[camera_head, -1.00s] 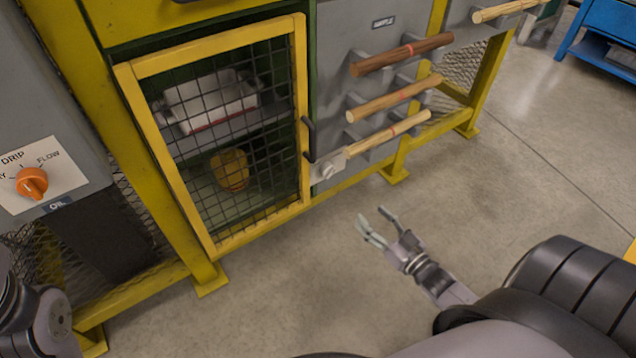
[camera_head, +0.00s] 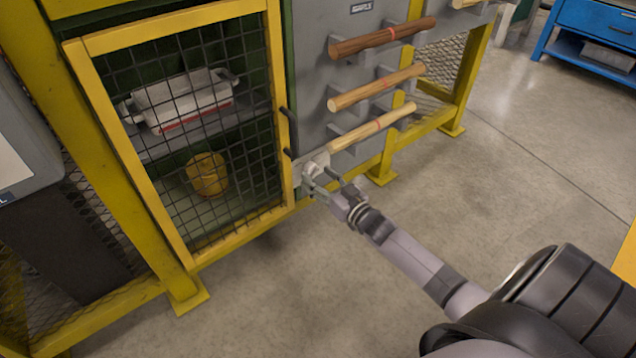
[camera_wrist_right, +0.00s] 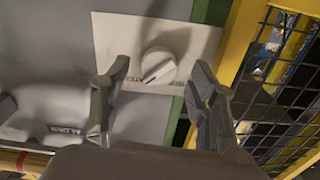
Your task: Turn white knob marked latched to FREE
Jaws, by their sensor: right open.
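The white knob (camera_wrist_right: 158,66) sits on a pale plate (camera_wrist_right: 115,35) in the right wrist view, with a dark line across its face. Part of the lettering on the plate is hidden by my fingers, and I cannot read it. My right gripper (camera_wrist_right: 157,85) is open, with one finger to each side of the knob in that view; I cannot tell whether it touches. In the head view my right gripper (camera_head: 322,182) is at the plate (camera_head: 314,164) beside the cage door and largely covers the knob. My left gripper is not in view.
The yellow-framed mesh door (camera_head: 185,130) with a black handle (camera_head: 290,132) stands just left of the plate. Wooden bars (camera_head: 372,128) stick out on brackets above and right of it. A blue cabinet (camera_head: 600,30) stands far right. The floor (camera_head: 480,190) is clear.

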